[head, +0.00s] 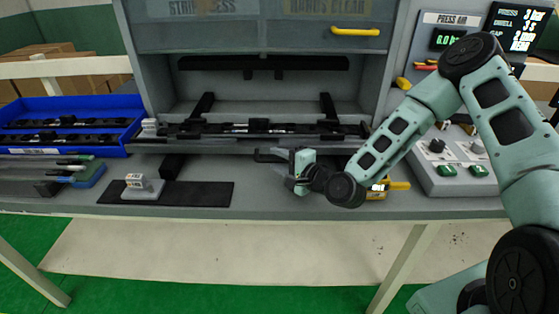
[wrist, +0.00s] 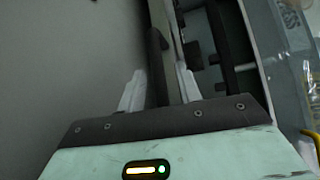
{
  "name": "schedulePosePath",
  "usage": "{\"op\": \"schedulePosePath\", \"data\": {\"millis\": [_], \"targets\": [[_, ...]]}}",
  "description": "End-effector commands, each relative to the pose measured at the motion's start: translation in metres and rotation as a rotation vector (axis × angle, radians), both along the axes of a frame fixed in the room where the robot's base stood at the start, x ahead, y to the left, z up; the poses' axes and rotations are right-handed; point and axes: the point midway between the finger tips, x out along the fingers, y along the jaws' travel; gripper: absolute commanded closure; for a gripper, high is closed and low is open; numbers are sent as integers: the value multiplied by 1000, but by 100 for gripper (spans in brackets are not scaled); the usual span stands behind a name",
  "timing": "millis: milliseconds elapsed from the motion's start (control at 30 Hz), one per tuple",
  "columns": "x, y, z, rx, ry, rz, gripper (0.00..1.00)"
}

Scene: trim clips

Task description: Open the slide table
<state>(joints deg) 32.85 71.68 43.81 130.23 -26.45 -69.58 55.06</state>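The slide table (head: 215,139) is a long dark plate in the lower opening of the grey press, with a black trim part (head: 262,126) lying along it. My gripper (head: 268,156) is in front of and just below the right part of its front edge, with its fingers towards the left. In the wrist view my gripper's two pale fingers (wrist: 160,90) are apart. A dark bar (wrist: 156,65) and a light edge show between or beyond them; I cannot tell whether either finger touches them.
A blue bin (head: 68,148) with black parts stands at left, near pens and a blue tray. A black mat (head: 200,194) carries a small grey block (head: 142,187). A yellow handle (head: 355,31) is on the panel above; a green-button control box (head: 455,165) stands right.

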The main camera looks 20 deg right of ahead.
Motion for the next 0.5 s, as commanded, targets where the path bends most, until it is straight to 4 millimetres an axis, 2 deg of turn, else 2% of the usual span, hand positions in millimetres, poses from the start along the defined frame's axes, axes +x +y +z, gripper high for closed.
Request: {"op": "schedulePosePath", "data": {"millis": [267,367,500], "targets": [[-3,-2,1,0,-1,0,66],[-12,-7,1,0,-1,0,66],[-36,-20,4,0,1,-2,66]]}}
